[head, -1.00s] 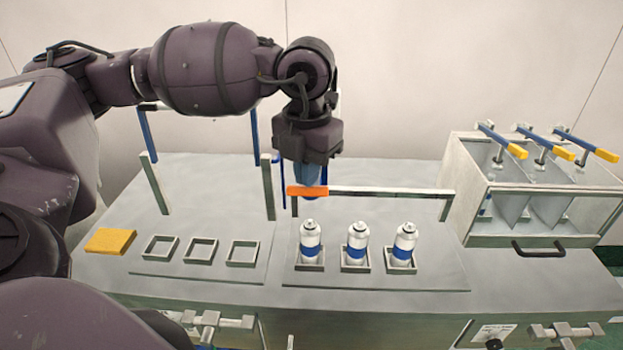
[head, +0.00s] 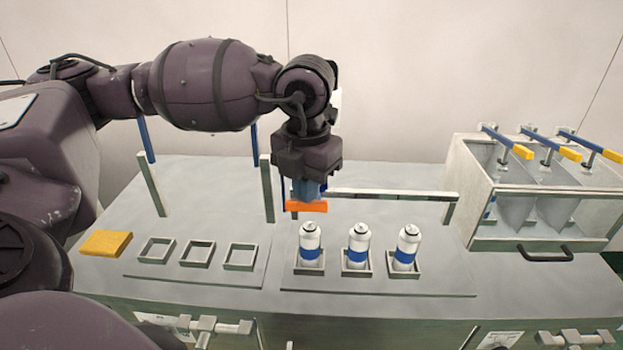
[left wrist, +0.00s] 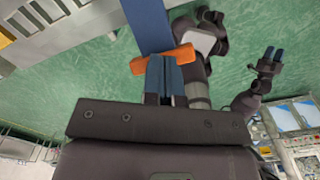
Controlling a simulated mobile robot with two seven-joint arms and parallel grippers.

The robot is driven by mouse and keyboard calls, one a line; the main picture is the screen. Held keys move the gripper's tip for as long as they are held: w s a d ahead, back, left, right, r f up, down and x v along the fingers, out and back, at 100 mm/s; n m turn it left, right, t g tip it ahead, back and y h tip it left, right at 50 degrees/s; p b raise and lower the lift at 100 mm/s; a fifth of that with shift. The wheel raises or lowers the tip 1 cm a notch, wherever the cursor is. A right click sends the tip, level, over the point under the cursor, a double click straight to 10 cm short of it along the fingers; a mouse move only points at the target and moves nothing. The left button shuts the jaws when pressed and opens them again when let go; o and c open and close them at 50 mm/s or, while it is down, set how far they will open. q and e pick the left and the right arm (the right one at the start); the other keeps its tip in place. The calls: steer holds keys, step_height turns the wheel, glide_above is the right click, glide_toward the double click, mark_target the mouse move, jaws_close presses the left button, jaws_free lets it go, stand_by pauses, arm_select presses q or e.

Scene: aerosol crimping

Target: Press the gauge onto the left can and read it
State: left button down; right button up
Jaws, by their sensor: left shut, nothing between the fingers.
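The left can (head: 309,245), white with a blue band, stands upright in a square holder on the bench. My left gripper (head: 308,194) is shut and empty, pointing down above and behind this can. An orange grip (head: 306,206) shows right at its fingertips; I cannot tell whether they touch. In the left wrist view the shut blue fingers (left wrist: 165,76) are at the orange grip (left wrist: 163,58), which sits on a blue bar (left wrist: 147,22). I cannot make out a gauge dial or reading. My right gripper (left wrist: 273,55) shows in the left wrist view, its fingers apart, away from the bench.
Two more cans (head: 358,245) (head: 406,247) stand to the right. A rail (head: 390,194) runs behind them. Empty square holders (head: 197,253) and a yellow block (head: 106,243) lie left. A clear-fronted box (head: 535,243) with yellow-tipped levers stands right. Upright posts (head: 152,185) rise at left.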

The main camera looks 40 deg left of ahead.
mark_target(306, 211)
arm_select(q)
steer(key=shift+s+f+b, duration=0.1)
steer(key=shift+f+b, duration=0.2)
steer(key=shift+f, duration=0.35)
steer(key=shift+s+d+f+b, duration=0.15)
steer(key=shift+f+b, duration=0.3)
steer(key=shift+f, duration=0.35)
steer(key=shift+s+d+f+b, duration=0.15)
steer(key=shift+f+b, duration=0.3)
steer(key=shift+f, duration=0.35)
steer(key=shift+s+d+f+b, duration=0.15)
steer(key=shift+f+b, duration=0.2)
steer(key=shift+f, duration=0.25)
steer(key=shift+s+a+f+b, duration=0.1)
steer(key=shift+f+b, duration=0.2)
steer(key=shift+f, duration=0.3)
